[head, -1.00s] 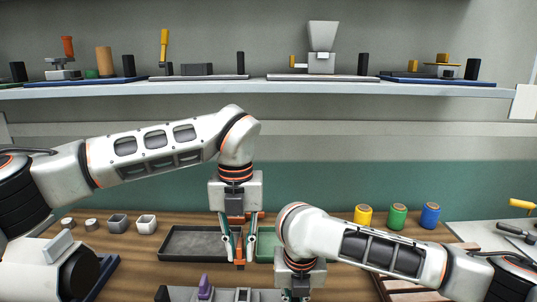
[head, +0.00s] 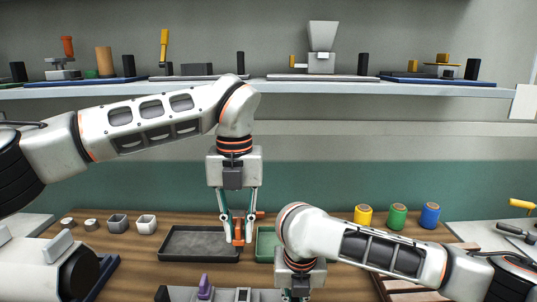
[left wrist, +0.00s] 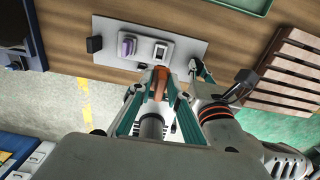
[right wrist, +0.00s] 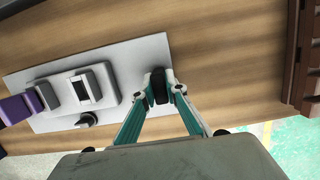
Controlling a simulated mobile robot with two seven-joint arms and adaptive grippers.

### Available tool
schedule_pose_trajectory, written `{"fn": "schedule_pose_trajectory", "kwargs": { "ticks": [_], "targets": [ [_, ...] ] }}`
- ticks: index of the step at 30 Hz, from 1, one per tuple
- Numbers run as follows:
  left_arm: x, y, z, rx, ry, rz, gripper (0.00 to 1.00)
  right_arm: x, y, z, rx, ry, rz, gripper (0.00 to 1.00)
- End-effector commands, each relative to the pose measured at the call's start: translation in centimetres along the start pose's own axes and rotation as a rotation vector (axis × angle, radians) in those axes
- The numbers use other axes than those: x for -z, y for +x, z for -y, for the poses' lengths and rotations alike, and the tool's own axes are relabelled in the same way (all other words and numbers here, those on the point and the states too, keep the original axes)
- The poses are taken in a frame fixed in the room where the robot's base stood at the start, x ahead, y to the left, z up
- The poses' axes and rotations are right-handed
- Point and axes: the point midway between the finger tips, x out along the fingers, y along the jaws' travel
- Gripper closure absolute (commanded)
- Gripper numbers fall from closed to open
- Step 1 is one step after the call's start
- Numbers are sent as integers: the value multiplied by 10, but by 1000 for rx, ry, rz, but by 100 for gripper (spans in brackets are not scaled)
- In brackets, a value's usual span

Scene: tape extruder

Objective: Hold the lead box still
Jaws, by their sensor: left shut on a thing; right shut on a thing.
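My left gripper (head: 238,238) is shut on an orange part (left wrist: 161,78) with a crossbar, held up in front of the trays. My right gripper (right wrist: 162,90) is shut on a black upright block (right wrist: 160,78) at one end of a light grey plate (right wrist: 125,60). Its fingertips are mostly hidden in the head view. On the plate stand a grey box (right wrist: 88,88) with a dark window, a purple part (right wrist: 42,98) and a black knob (right wrist: 88,119). I cannot tell which piece is the lead box.
A dark tray (head: 166,250) and a green tray (head: 262,250) lie behind the plate. Yellow (head: 363,215), green (head: 398,216) and blue (head: 430,215) spools stand at the back right. Small grey cups (head: 146,224) stand left. A slatted brown rack (left wrist: 290,72) lies beside the plate.

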Motion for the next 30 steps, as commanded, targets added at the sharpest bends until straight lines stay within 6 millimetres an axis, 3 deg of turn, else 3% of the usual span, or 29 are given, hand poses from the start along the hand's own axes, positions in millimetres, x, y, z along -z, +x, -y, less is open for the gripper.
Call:
{"fn": "schedule_pose_trajectory", "kwargs": {
  "ticks": [1,3,16,30],
  "targets": [
    [0,0,0,0,0,0,100,0,0,0,0,0,1,80],
    [0,0,0,0,0,0,100,0,0,0,0,0,1,68],
    [0,0,0,0,0,0,100,-1,-7,0,0,0,3,68],
    [0,0,0,0,0,1,100,-2,-92,0,1,0,5,68]
  ]
}}
